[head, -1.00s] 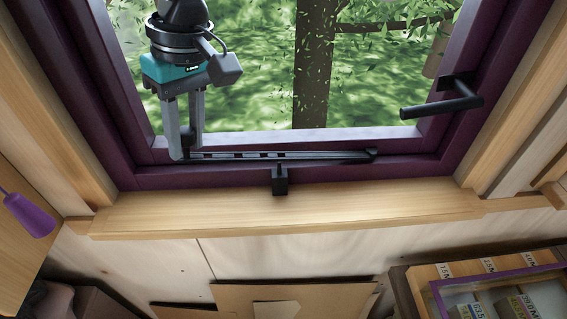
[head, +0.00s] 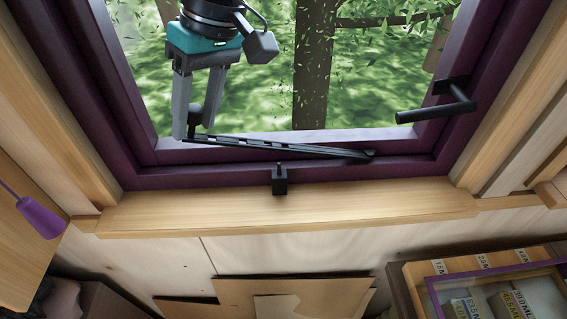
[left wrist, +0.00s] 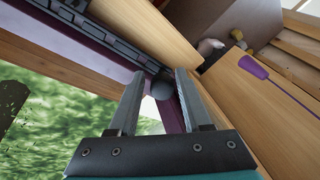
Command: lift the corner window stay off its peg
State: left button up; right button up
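The black window stay (head: 270,148) is a slotted bar along the bottom of the purple window frame. Its right end sits at a pivot on the frame; its left end is raised, so it slants down to the right. My left gripper (head: 196,132) is at this raised end, its fingers on either side of the stay's dark knob. In the left wrist view the knob (left wrist: 158,86) sits between the fingertips (left wrist: 160,78). The black peg (head: 280,180) stands on the lower frame, with a visible gap between its pin and the bar. My right gripper is not in view.
A black window handle (head: 437,110) juts from the frame at the right. A wooden sill (head: 290,210) runs below, clear. A purple pull (head: 41,217) hangs at the left. A purple-rimmed box (head: 432,292) with labelled packs is at lower right.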

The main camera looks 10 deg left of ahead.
pick_arm(q)
jog(key=shift+o, duration=1.2)
jog(key=p+v, duration=0.3)
jog(key=v, duration=0.1)
jog(key=shift+r, duration=0.4)
jog(key=shift+p+v, duration=1.15)
jog(key=shift+p, duration=0.1)
